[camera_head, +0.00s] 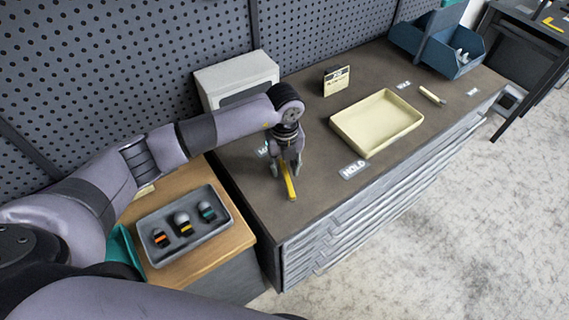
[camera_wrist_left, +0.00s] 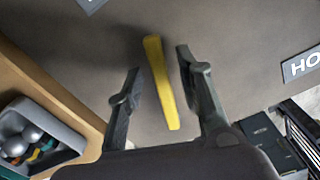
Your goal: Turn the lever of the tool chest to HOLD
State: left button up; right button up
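The yellow lever (camera_head: 291,188) is on the dark top of the tool chest (camera_head: 310,205), near its left end. The HOLD label (camera_head: 353,169) lies to the right of the lever. My left gripper (camera_head: 286,168) is over the lever, pointing down. In the left wrist view the lever (camera_wrist_left: 161,85) lies between two parted fingers (camera_wrist_left: 159,62), with a visible gap on each side. The HOLD label (camera_wrist_left: 301,64) is at the right edge of that view, and the lever does not point at it. My right gripper is not in view.
A cream tray (camera_head: 377,122) is right of the HOLD label. A pale box (camera_head: 237,79) stands behind my gripper, against the pegboard. A grey tray (camera_head: 185,228) with several small knobs sits on the wooden stand at left. A blue bin (camera_head: 437,45) stands at the far right end.

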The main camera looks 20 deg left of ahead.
pick_arm(q)
grip_shut()
dwell(0.3)
dwell(0.5)
